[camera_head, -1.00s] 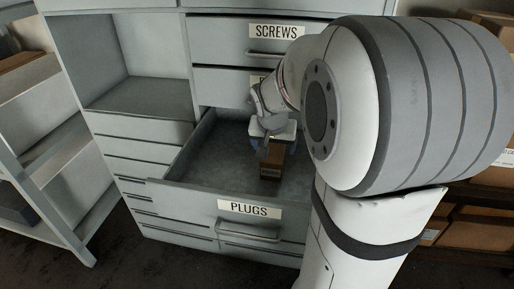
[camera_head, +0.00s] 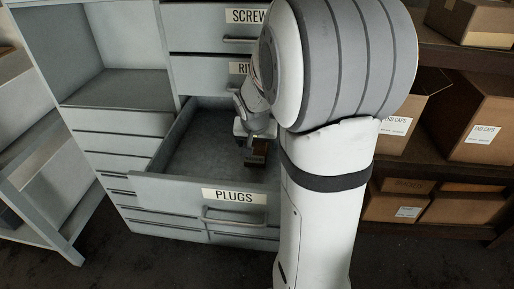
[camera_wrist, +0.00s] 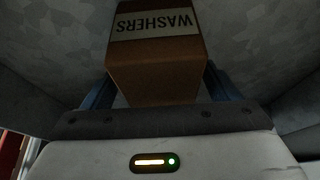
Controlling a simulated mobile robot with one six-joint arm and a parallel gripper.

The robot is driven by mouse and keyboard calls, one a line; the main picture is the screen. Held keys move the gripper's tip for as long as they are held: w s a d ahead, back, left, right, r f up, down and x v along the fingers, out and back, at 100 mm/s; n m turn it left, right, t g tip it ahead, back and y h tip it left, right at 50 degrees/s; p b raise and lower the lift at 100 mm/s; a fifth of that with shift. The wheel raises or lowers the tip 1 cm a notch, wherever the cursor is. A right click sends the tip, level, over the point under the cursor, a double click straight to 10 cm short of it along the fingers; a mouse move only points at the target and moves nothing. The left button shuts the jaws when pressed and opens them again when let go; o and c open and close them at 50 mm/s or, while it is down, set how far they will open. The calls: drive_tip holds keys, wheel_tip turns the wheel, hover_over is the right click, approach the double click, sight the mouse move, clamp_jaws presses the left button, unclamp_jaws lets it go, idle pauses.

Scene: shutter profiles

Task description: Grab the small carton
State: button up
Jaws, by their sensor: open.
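The small brown carton (camera_head: 256,160) is inside the open drawer labelled PLUGS (camera_head: 165,186). In the wrist view the carton (camera_wrist: 157,72) fills the upper middle and bears an upside-down WASHERS label. My gripper (camera_wrist: 160,90) is open, with one bluish finger on each side of the carton. Whether the fingers touch it cannot be told. In the head view my gripper (camera_head: 257,142) is down inside the drawer at the carton, and my arm hides part of the drawer's right side.
The drawer walls surround the carton, with bare drawer floor to its left. Closed drawers labelled SCREWS (camera_head: 245,16) and RIVETS, partly hidden, are above. Shelves at the right hold larger cardboard boxes (camera_head: 488,125). An open shelf rack (camera_head: 40,165) stands at the left.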

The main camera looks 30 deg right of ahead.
drive_tip(key=shift+f+b, duration=0.25)
drive_tip(key=shift+b, duration=0.05)
drive_tip(key=shift+c, duration=0.5)
drive_tip(key=c, duration=1.1)
drive_tip(key=shift+r, duration=0.1)
